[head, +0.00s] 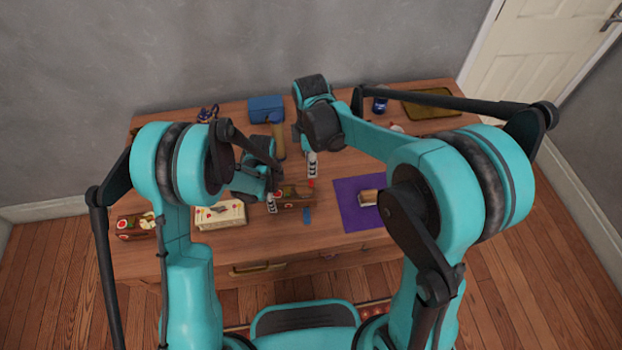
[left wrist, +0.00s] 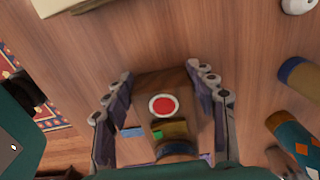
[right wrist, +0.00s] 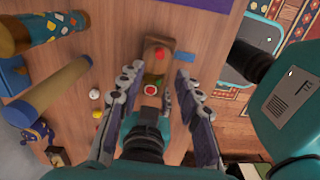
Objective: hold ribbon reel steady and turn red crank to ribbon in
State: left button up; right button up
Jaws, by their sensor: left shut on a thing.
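The ribbon reel, a small brown wooden box (head: 295,197), lies on the table near the front edge. It also shows in the left wrist view (left wrist: 178,85) and the right wrist view (right wrist: 153,47). A short blue ribbon (head: 306,216) sticks out on its front side. The red crank knob (right wrist: 160,54) stands on the reel. My left gripper (left wrist: 160,88) is shut on the reel's left part, fingers along both sides. My right gripper (right wrist: 158,85) is open and empty above the reel, close to the crank.
A purple mat (head: 350,193) with a small block lies to the right. A cream box (head: 220,215) and another wooden box (head: 135,226) are on the left. A brown roll (head: 278,140) and a blue box (head: 266,108) stand behind. The table front is clear between reel and mat.

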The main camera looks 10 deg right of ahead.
aim_at(311, 181)
notch_tip(311, 181, down, 9)
jog(key=shift+r, duration=0.1)
dwell(0.3)
grip_shut()
